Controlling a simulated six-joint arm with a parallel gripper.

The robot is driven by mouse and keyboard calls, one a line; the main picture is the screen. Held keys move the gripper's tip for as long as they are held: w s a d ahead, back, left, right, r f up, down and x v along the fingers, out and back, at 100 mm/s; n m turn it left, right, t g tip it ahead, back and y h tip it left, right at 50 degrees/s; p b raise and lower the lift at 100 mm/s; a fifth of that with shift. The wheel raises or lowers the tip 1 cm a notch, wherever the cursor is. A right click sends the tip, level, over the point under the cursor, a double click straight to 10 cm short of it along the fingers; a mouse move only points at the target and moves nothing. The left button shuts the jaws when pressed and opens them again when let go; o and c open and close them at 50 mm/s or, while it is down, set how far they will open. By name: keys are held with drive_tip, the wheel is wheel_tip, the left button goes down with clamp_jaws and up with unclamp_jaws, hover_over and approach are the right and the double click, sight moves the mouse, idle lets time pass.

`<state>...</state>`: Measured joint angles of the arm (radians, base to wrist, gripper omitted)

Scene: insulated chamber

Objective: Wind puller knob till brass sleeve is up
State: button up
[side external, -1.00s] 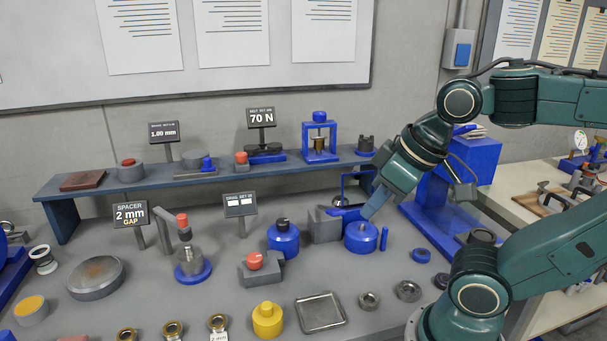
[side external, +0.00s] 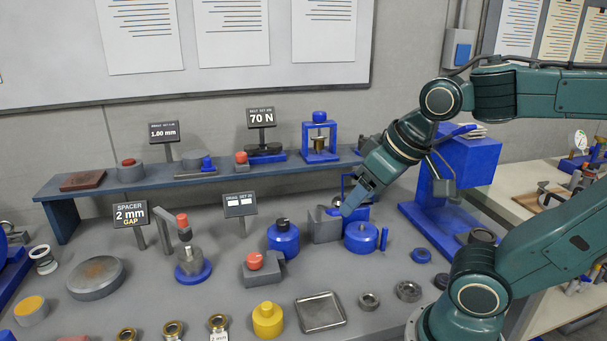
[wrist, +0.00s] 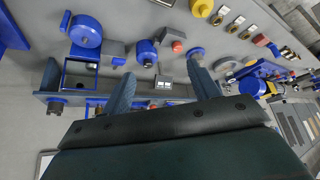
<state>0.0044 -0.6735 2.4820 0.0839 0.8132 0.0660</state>
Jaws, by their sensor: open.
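The puller is a blue frame (side external: 334,141) on the raised shelf, with a round blue knob (side external: 320,117) on top. The brass sleeve (side external: 319,144) shows inside the frame, under the knob. My gripper (side external: 348,209) is in front of the shelf, lower than the puller and to its right, apart from it. It points down and left, above the grey block and blue drum. In the wrist view, my gripper's two fingers (wrist: 162,88) are spread with nothing between them. I cannot make out the puller clearly in the wrist view.
The blue-grey shelf (side external: 225,172) carries a 70 N sign (side external: 261,117) on a blue base left of the puller. A blue drum (side external: 361,237) and grey block (side external: 325,226) stand below my gripper. A tall blue press (side external: 465,165) stands right of my wrist.

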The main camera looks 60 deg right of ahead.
drive_tip(key=w+d+m+h, duration=0.3)
drive_tip(key=w+d+m, duration=0.2)
drive_tip(key=w+d, duration=0.2)
drive_tip(key=m+t+h, duration=0.2)
drive_tip(key=m+h, duration=0.4)
drive_tip(key=h, duration=0.6)
approach(319, 118)
drive_tip(key=shift+v, duration=0.8)
drive_tip(key=shift+f, duration=0.15)
drive_tip(key=shift+d, duration=0.1)
drive_tip(key=shift+x, duration=6.8)
drive_tip(key=shift+c, duration=0.4)
